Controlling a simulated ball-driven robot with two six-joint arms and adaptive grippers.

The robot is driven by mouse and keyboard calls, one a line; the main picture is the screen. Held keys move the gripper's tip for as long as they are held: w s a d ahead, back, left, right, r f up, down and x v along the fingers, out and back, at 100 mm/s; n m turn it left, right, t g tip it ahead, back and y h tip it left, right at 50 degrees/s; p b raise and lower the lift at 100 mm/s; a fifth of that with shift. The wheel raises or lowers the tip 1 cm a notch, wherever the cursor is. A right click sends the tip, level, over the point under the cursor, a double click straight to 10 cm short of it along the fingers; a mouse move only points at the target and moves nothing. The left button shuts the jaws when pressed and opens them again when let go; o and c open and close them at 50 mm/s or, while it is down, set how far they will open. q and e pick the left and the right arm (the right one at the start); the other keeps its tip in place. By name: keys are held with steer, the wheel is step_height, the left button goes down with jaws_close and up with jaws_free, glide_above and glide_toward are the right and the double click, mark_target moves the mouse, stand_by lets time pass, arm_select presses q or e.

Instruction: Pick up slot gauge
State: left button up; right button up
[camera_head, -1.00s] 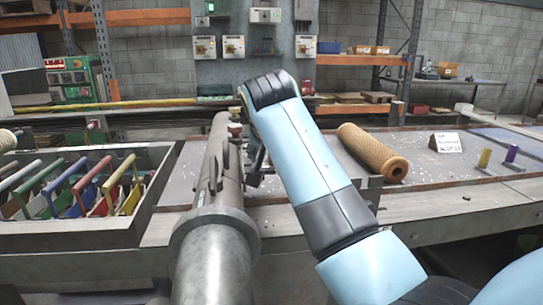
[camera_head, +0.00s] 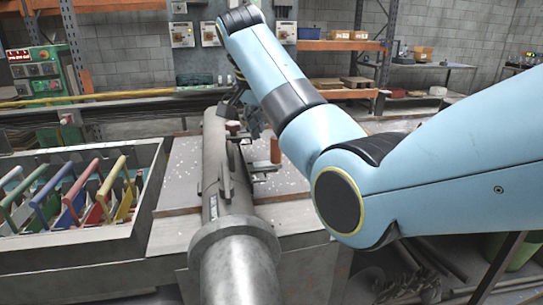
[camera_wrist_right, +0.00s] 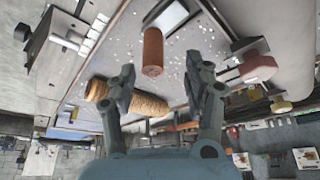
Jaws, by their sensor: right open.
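No thing is marked as the slot gauge, so I cannot tell for sure which it is. A brown cylindrical handle (camera_head: 275,150) stands on the bench just right of the grey tube. In the right wrist view the handle (camera_wrist_right: 152,52) shows between the fingers, with a silver plate-like part near it. My right gripper (camera_head: 247,115) is by the grey tube, above and left of the handle. In its wrist view the gripper (camera_wrist_right: 161,72) is open and empty, fingers spread to either side of the handle's near end. My left gripper is not in view.
The grey flanged tube (camera_head: 222,165) runs forward over the bench. A crate (camera_head: 125,225) of colour-handled frames stands at left. In the right wrist view a tan mesh tube (camera_wrist_right: 135,103) lies close by, and red (camera_wrist_right: 258,67) and yellow (camera_wrist_right: 281,106) knobs are at right.

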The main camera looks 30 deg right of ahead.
mark_target(276, 163)
steer(key=f, duration=0.1)
steer(key=d+f, duration=0.1)
steer(key=f, duration=0.2)
steer(key=shift+s+d+f+p, duration=0.15)
steer(key=shift+d+f+p, duration=0.1)
steer(key=shift+p, duration=0.1)
steer(key=shift+f, duration=0.25)
steer(key=c, duration=0.4)
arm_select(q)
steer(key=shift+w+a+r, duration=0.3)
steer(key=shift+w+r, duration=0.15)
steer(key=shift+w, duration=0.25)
arm_select(e)
steer(key=shift+r, duration=0.1)
jaws_close()
